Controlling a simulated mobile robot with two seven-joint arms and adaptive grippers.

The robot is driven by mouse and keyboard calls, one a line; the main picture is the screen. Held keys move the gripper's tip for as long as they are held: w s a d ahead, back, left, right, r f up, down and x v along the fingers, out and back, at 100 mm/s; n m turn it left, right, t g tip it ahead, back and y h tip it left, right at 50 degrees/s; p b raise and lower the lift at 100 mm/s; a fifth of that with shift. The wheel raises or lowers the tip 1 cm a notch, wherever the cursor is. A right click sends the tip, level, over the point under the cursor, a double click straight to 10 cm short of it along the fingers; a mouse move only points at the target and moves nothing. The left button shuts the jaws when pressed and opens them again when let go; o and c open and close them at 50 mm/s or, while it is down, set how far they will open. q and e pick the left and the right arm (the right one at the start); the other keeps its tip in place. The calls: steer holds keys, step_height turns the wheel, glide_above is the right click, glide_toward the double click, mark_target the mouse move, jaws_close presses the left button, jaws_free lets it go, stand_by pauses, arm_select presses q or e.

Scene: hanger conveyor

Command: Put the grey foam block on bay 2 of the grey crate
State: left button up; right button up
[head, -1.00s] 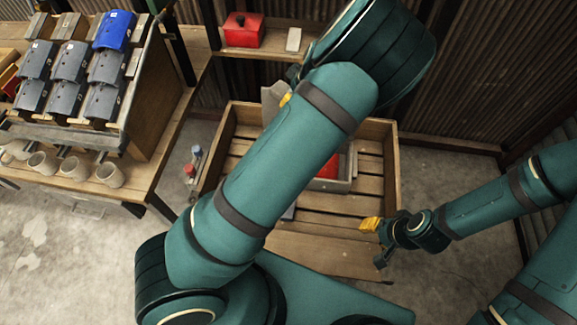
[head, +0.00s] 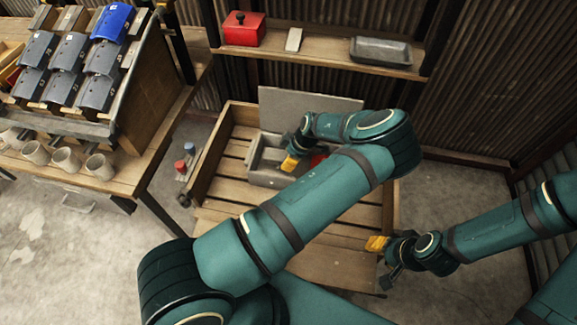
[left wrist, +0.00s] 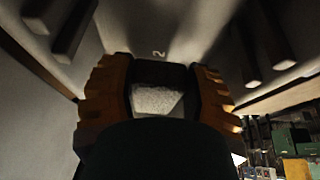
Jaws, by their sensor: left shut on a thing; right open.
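The grey crate (head: 262,180) sits inside a large wooden box, its right part hidden by my left arm. My left gripper (head: 289,162) points down into the crate. In the left wrist view its orange fingers (left wrist: 157,100) are shut on the grey foam block (left wrist: 156,103), a pale face between them. A number 2 marking (left wrist: 159,53) shows on the grey surface just beyond the block. I cannot tell whether the block touches the crate floor. My right gripper (head: 381,262) is open and empty near the wooden box's front right corner.
A red thing (head: 318,160) is partly visible beside my left gripper. A grey panel (head: 310,103) stands behind the crate. A shelf (head: 330,60) at the back holds a red box (head: 243,28) and a grey tray (head: 381,51). A bin rack (head: 75,60) stands left.

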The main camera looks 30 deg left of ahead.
arm_select(q)
steer(key=shift+f+b, duration=0.4)
steer(key=shift+f, duration=1.65)
arm_select(e)
steer(key=shift+w+f, duration=0.1)
steer(key=shift+f, duration=0.35)
arm_select(q)
steer(key=shift+f, duration=0.15)
arm_select(e)
steer(key=shift+f, duration=0.15)
arm_select(q)
steer(key=o, duration=0.7)
steer(key=shift+r, duration=0.2)
arm_select(e)
steer(key=shift+r, duration=0.2)
arm_select(q)
steer(key=shift+p+v, duration=2.8)
steer(key=shift+v, duration=3.25)
arm_select(e)
steer(key=shift+r, duration=2.75)
